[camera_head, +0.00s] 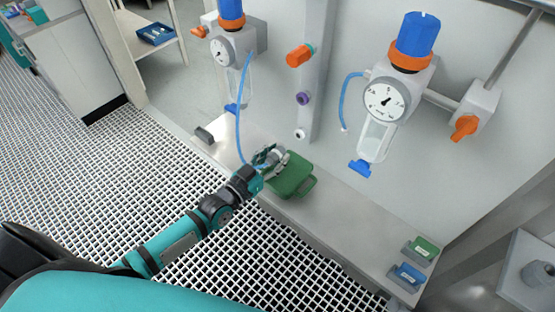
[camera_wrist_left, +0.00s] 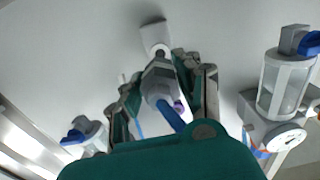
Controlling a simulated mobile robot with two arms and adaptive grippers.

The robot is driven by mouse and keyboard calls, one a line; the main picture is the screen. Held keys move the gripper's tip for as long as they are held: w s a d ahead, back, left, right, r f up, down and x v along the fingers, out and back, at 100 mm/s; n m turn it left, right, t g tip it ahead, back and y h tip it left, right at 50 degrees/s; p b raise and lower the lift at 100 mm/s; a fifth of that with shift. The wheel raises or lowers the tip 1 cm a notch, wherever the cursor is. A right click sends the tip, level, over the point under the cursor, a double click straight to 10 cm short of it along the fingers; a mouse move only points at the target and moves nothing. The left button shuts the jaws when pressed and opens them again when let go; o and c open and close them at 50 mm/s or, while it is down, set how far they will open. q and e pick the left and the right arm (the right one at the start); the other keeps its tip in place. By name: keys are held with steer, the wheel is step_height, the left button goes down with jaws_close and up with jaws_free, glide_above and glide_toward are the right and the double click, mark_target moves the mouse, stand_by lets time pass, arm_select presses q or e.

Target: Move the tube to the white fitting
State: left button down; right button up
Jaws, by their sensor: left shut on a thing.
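My left gripper (camera_head: 268,157) is above the bench, by the green case. It is shut on the grey end connector of a tube (camera_head: 238,132). The blue tube runs up to the left filter unit; the wrist view shows the grey connector (camera_wrist_left: 160,80) between the fingers (camera_wrist_left: 160,78) with the blue tube (camera_wrist_left: 172,117) behind it. The white fitting (camera_head: 299,134) is the lowest port on the grey column, up and right of the gripper. A white piece that looks like it (camera_wrist_left: 154,34) lies just ahead of the connector; I cannot tell whether they touch. My right gripper is not in view.
A purple port (camera_head: 303,98) and an orange valve (camera_head: 299,55) sit higher on the column. A second blue tube (camera_head: 343,101) hangs from the right filter unit (camera_head: 386,100). The green case (camera_head: 291,176) stands on the bench.

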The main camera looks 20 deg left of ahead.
mark_target(298, 136)
arm_select(q)
steer(key=shift+w, duration=0.1)
steer(key=b+x, duration=0.2)
steer(key=x, duration=0.3)
steer(key=shift+w+d, duration=0.15)
steer(key=shift+w, duration=0.1)
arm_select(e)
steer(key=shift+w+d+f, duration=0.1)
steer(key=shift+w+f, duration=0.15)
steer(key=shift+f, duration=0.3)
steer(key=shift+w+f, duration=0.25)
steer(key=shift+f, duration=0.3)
arm_select(q)
steer(key=shift+r, duration=0.1)
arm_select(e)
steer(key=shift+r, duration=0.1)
arm_select(q)
steer(key=shift+p, duration=0.3)
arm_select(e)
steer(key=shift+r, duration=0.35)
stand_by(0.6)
arm_select(q)
steer(key=shift+w+d, duration=0.2)
steer(key=shift+w, duration=0.35)
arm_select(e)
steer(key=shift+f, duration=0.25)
arm_select(q)
steer(key=c, duration=0.8)
jaws_free()
steer(key=shift+c, duration=0.2)
